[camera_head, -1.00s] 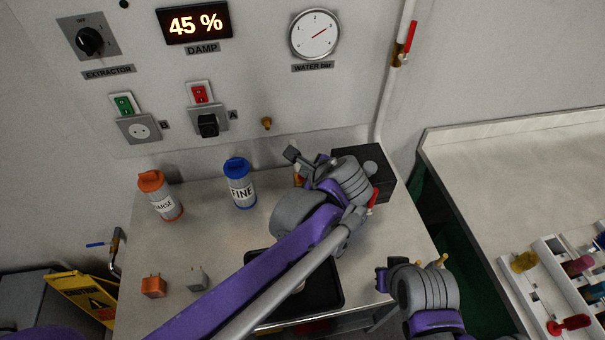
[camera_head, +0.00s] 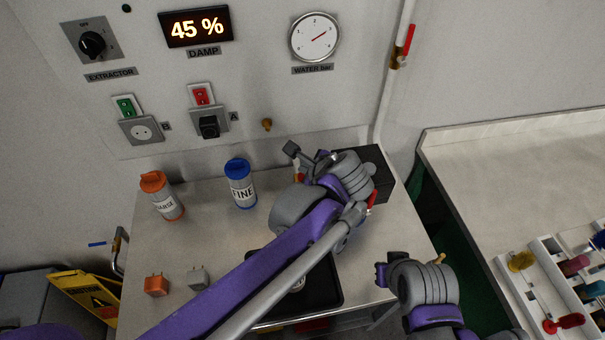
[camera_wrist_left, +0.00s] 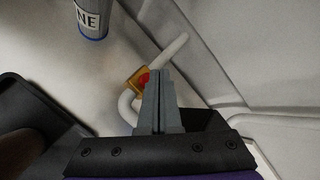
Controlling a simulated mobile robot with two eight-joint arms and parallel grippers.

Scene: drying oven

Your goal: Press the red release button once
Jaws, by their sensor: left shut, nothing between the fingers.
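A red part (camera_wrist_left: 143,80) on a brass fitting (camera_wrist_left: 134,73) with a white pipe shows in the left wrist view; I cannot tell whether it is the release button. My left gripper (camera_wrist_left: 160,74) is shut and empty, its tips beside or over that red part; contact cannot be told. In the head view my left gripper (camera_head: 318,168) is over the back right of the worktop, in front of a black box (camera_head: 376,160), its fingertips largely hidden by the wrist. My right arm's end (camera_head: 385,274) is at the lower right, its jaws unclear.
A blue-capped FINE bottle (camera_head: 240,184) and an orange-capped bottle (camera_head: 162,196) stand left of the gripper. A red rocker switch (camera_head: 201,94) is on the wall above socket A. A black tray (camera_head: 325,290) lies under my left arm.

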